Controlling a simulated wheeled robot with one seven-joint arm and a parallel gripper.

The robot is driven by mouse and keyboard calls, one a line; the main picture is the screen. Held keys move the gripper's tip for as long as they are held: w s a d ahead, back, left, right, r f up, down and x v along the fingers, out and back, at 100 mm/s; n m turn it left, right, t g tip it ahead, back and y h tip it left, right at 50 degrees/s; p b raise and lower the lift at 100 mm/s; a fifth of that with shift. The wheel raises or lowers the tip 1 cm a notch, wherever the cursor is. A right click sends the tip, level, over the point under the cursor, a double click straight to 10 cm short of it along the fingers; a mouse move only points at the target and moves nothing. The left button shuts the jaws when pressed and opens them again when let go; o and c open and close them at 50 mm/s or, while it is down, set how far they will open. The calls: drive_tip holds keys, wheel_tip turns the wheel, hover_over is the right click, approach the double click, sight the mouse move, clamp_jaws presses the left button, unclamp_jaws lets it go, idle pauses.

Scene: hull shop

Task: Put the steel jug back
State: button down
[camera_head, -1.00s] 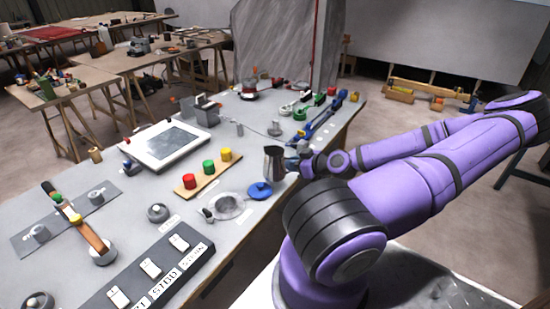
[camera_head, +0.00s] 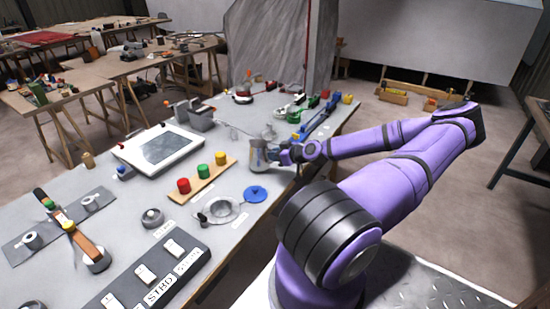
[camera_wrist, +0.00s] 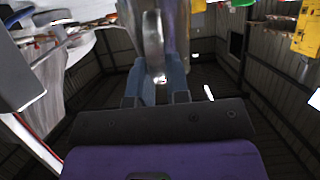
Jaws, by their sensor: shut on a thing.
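The steel jug (camera_head: 258,155) is above or on the bench near its front edge, to the right of the three coloured buttons. My gripper (camera_head: 276,154) is shut on it from the right side. In the wrist view the jug's curved handle (camera_wrist: 154,45) stands between the two blue-grey fingers of my gripper (camera_wrist: 157,85). The jug looks about upright. I cannot tell whether its base touches the bench.
A blue round lid (camera_head: 255,194) and a metal ring plate (camera_head: 222,209) lie in front of the jug. The button board (camera_head: 203,181) is to its left. A white-framed tablet (camera_head: 162,148) lies farther left. Blue, green and red clamps (camera_head: 318,117) lie behind, to the right.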

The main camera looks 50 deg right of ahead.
drive_tip(key=shift+f, duration=0.65)
drive_tip(key=c, duration=1.1)
unclamp_jaws()
drive_tip(key=shift+f, duration=0.1)
